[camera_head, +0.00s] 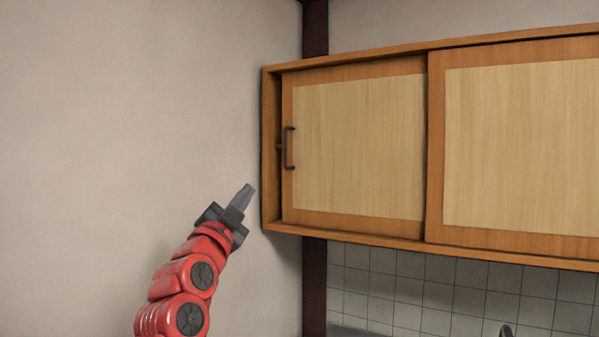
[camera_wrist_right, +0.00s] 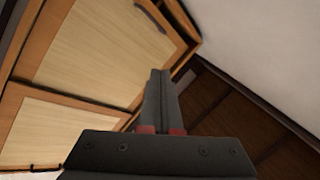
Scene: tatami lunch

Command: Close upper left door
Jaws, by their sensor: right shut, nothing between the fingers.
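The upper left door (camera_head: 358,150) is a light wood sliding panel in an orange-brown frame. In the head view its left edge lies close to the cabinet's left side wall, with no clear opening visible. Its dark handle (camera_head: 289,148) is on the left edge. The door (camera_wrist_right: 98,45) and handle (camera_wrist_right: 152,14) also show in the wrist view. My left gripper is out of view.
A second sliding door (camera_head: 525,145) overlaps the left door's right edge. The wooden cabinet frame (camera_head: 340,236) runs along the bottom. A dark post (camera_head: 314,285) and tiled wall (camera_head: 400,290) are below. Plain wall (camera_head: 130,120) fills the left, with free room before it.

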